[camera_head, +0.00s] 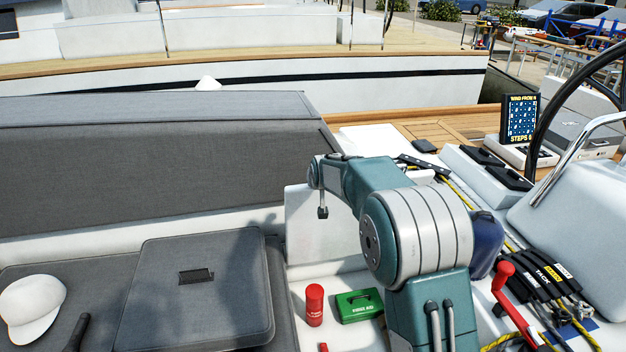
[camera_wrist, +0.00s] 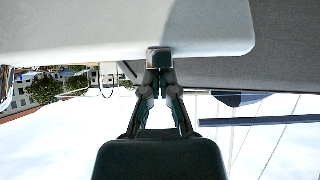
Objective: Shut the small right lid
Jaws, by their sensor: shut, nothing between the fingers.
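The small right lid, a white panel (camera_head: 305,228), stands raised at the back of the open white locker in the head view, partly hidden by my arm. In the wrist view a pale panel with a rounded corner, seemingly this lid (camera_wrist: 90,30), fills the top. My gripper (camera_wrist: 160,72) is shut and empty, its fingertips close together at the panel's edge by a small square fitting (camera_wrist: 159,56). I cannot tell whether they touch it. In the head view the fingertips are not clearly visible.
The open locker holds a red canister (camera_head: 314,304) and a green first-aid box (camera_head: 359,306). A closed grey padded lid (camera_head: 215,310) lies to its left, with a white cap (camera_head: 32,308) beyond. A red winch handle (camera_head: 505,285) and rope clutches (camera_head: 545,280) are at right.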

